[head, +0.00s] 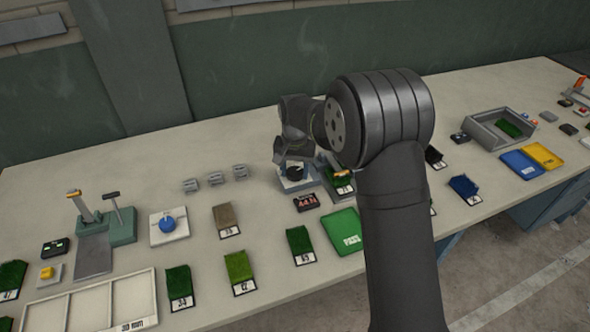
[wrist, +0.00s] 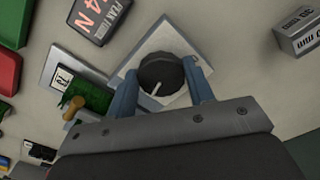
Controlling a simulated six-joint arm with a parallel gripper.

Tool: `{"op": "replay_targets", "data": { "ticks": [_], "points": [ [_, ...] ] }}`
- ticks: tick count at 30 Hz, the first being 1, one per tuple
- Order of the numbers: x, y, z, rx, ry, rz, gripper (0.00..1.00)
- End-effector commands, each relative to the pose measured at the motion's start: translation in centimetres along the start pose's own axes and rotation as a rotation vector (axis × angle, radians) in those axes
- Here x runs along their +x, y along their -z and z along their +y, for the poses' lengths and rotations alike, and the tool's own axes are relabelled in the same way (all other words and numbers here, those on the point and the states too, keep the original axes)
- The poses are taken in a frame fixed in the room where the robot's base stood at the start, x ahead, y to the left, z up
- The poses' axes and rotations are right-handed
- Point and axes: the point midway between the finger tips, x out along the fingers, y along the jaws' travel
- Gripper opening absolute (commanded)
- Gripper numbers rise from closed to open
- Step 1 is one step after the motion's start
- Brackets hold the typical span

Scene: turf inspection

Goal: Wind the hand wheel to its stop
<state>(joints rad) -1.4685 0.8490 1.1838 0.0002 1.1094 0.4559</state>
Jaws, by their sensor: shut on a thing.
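The hand wheel (wrist: 161,72) is a dark round knob with a white pointer line, on a pale square plate (wrist: 184,42). In the wrist view my gripper (wrist: 160,76) has its two blue fingers on either side of the wheel, shut on it. The pointer line points toward the lower left of that view. In the head view my gripper (head: 290,152) reaches down over the same wheel (head: 295,172), partly hidden by my wrist, with its plate (head: 298,186) showing below.
A dark display reading a peak force (head: 306,203) and a green turf fixture (wrist: 92,98) with a yellow-tipped lever (wrist: 73,103) stand close by. A green tray (head: 342,232) lies in front. Small grey blocks (head: 215,179) stand left.

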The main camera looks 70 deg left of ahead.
Motion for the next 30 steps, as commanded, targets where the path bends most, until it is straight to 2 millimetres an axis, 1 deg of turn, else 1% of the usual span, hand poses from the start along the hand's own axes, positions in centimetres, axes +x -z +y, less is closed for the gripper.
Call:
{"op": "replay_targets", "data": {
  "ticks": [7, 20, 21, 23, 24, 30],
  "points": [
    [-0.11, 0.09, -0.04, 0.05, 0.001, 0.003, 0.25],
    [-0.12, 0.1, -0.04, 0.057, 0.001, 0.003, 0.25],
    [-0.12, 0.1, -0.04, 0.057, 0.001, 0.003, 0.56],
    [-0.1, 0.09, -0.04, 0.057, 0.001, 0.003, 0.67],
    [-0.09, 0.08, -0.03, 0.056, 0.001, 0.002, 0.7],
    [-0.05, 0.04, -0.03, 0.056, 0.0, 0.001, 0.7]
  ]
}}
